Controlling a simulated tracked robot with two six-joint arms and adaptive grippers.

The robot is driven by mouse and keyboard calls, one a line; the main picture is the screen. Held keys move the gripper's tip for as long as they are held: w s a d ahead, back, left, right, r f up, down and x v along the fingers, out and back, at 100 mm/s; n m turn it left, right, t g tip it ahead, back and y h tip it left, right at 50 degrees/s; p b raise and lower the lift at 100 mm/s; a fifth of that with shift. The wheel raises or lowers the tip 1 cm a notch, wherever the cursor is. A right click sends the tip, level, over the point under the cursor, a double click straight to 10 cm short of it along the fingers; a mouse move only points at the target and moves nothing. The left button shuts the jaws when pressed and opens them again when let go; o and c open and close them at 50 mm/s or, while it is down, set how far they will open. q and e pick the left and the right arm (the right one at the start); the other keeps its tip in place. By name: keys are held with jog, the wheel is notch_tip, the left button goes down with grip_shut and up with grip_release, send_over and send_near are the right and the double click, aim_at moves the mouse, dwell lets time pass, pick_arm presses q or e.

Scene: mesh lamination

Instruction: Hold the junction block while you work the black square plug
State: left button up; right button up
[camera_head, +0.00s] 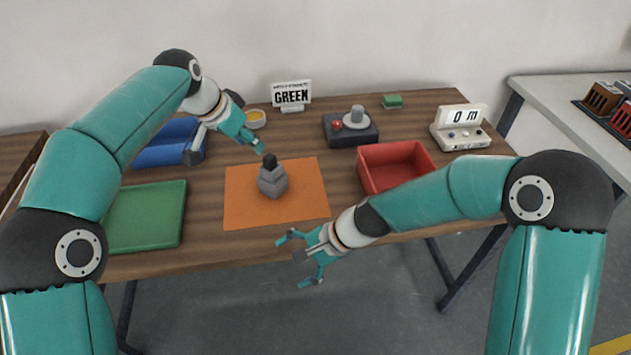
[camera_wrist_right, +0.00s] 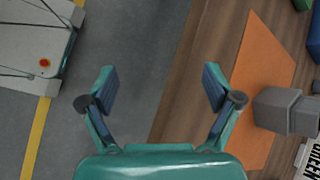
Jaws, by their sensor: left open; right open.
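The grey junction block (camera_head: 273,183) stands on the orange mat (camera_head: 248,205) near the middle of the table. The black square plug (camera_head: 269,160) sits at its top. My left gripper (camera_head: 262,151) is open, just above and left of the plug; I cannot tell whether a finger touches it. My right gripper (camera_head: 298,262) is open and empty beyond the table's front edge, in front of the mat. In the right wrist view its open fingers (camera_wrist_right: 158,90) have only floor and table edge between them, and the grey block (camera_wrist_right: 287,110) is at the right.
A green tray (camera_head: 170,235) lies left of the mat, with a blue bin (camera_head: 165,157) behind it. A red bin (camera_head: 425,152) stands to the right. Behind are a dark device (camera_head: 365,134), a sign reading GREEN (camera_head: 292,95) and a display box (camera_head: 462,140).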

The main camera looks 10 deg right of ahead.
aim_at(266, 176)
jog(key=w+r+m+t, duration=0.1)
jog(key=w+m, duration=0.1)
jog(key=w+d+r+m+t+y, duration=0.1)
jog(key=w+r+m, duration=0.1)
jog(key=m, duration=0.1)
jog(key=w+r+m+t, duration=0.1)
jog(key=w+m, duration=0.1)
jog(key=shift+w+d+r+m+y, duration=0.3)
jog(key=shift+w+d+r+m, duration=0.05)
jog(key=shift+r+m, duration=0.05)
jog(key=w+d+r+m+t, duration=0.4)
jog(key=w+d+m+t, duration=0.1)
jog(key=w+m, duration=0.2)
jog(key=x, duration=1.6)
jog(key=shift+a+f, duration=0.2)
jog(key=shift+s, duration=0.1)
jog(key=c, duration=1.3)
jog(key=o, duration=0.7)
jog(key=c, duration=1.1)
jog(key=shift+o, duration=0.2)
jog(key=shift+s+f, duration=0.1)
jog(key=shift+f, duration=0.05)
